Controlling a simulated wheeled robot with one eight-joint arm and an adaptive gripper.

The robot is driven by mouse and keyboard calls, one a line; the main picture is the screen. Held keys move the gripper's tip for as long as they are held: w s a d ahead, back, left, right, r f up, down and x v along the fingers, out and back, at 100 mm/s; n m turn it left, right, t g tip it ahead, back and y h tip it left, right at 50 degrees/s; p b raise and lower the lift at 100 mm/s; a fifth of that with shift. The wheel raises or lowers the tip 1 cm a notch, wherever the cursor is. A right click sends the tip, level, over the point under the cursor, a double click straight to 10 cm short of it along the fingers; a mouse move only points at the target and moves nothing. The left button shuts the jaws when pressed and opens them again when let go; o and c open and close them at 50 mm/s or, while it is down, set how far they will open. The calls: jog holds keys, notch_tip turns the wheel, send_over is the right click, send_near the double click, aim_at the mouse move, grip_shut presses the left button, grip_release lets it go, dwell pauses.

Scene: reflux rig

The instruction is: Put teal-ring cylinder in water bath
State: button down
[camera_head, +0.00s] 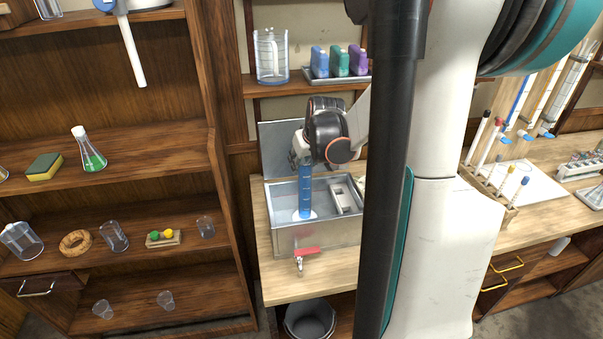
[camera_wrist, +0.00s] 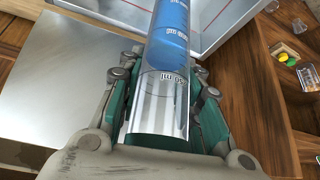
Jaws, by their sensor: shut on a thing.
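A tall graduated cylinder (camera_head: 305,188) with blue liquid and a pale foot stands upright in the opening of the metal water bath (camera_head: 335,237). In the wrist view the cylinder (camera_wrist: 168,45) runs away from me between the fingers; I cannot make out a teal ring. My gripper (camera_head: 303,158) is shut on its upper part, from above; the fingers also show in the wrist view (camera_wrist: 163,88). The bath's inner walls show there too (camera_wrist: 235,15). Whether the foot touches the bath floor, I cannot tell.
The bath's raised lid (camera_head: 283,146) stands behind it. A grey insert (camera_head: 344,195) sits in its right side. A red-handled tap (camera_head: 306,252) is at the front. A shelf above holds a beaker (camera_head: 271,58) and coloured bottles (camera_head: 339,62). A wooden cabinet (camera_head: 222,170) stands left.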

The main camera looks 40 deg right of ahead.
aim_at(308, 160)
jog(key=shift+f+b, duration=0.4)
jog(key=shift+f, duration=1.45)
jog(key=shift+f, duration=0.15)
jog(key=c, duration=1.2)
grip_release()
jog(key=shift+o, duration=0.2)
jog(key=shift+s+r, duration=0.1)
jog(key=shift+r, duration=0.25)
jog(key=p+v, duration=0.8)
jog(key=v, duration=0.3)
jog(key=shift+s+a+r, duration=0.15)
jog(key=shift+s+r, duration=0.1)
